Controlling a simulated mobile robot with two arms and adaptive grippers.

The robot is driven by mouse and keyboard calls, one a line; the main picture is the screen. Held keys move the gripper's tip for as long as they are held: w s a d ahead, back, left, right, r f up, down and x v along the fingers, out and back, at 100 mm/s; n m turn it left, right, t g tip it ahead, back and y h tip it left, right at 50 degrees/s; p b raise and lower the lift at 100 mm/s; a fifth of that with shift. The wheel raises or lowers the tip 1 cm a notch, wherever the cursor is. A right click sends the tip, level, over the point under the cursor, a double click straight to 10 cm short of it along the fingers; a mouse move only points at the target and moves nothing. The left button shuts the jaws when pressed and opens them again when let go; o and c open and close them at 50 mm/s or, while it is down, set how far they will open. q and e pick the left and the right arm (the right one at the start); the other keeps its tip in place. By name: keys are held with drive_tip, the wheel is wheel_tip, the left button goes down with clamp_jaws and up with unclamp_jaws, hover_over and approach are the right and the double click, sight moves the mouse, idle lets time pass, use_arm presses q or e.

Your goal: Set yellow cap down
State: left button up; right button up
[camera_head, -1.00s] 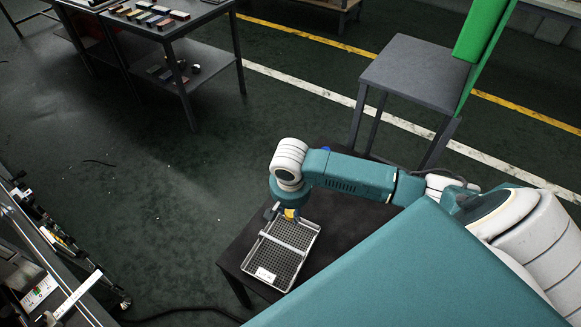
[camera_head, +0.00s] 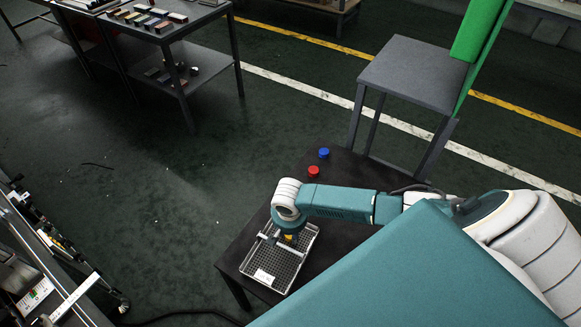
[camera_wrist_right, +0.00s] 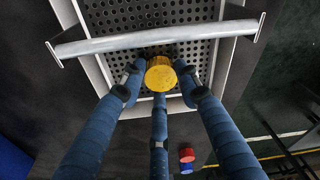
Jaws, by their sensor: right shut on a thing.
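The yellow cap (camera_wrist_right: 160,76) is held between the blue fingers of my right gripper (camera_wrist_right: 161,88). In the head view a bit of the yellow cap (camera_head: 291,239) shows below my right wrist, with the right gripper (camera_head: 287,237) mostly hidden by it. The cap is over the far part of the grey perforated tray (camera_head: 264,276), close to one rim and beside the tray's crossbar (camera_wrist_right: 155,38). I cannot tell whether the cap touches the tray floor. My left gripper is out of view.
The tray stands on a dark table (camera_head: 240,253). A red cap (camera_head: 313,171) and a blue cap (camera_head: 323,153) sit on its far part, behind my arm. A grey stand (camera_head: 415,70) with a green panel (camera_head: 482,30) is farther back.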

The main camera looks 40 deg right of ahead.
sight(290, 239)
drive_tip(key=shift+f, duration=0.15)
drive_tip(key=o, duration=0.7)
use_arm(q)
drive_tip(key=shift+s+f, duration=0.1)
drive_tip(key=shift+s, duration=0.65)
use_arm(e)
drive_tip(key=shift+o, duration=0.6)
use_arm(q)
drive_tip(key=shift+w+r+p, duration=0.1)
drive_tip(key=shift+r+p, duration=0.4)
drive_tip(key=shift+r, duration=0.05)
use_arm(e)
wheel_tip(290, 239, up, 12)
drive_tip(key=s+a, duration=0.1)
drive_tip(key=shift+s, duration=0.15)
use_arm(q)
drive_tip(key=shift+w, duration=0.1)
use_arm(e)
drive_tip(key=shift+a, duration=0.1)
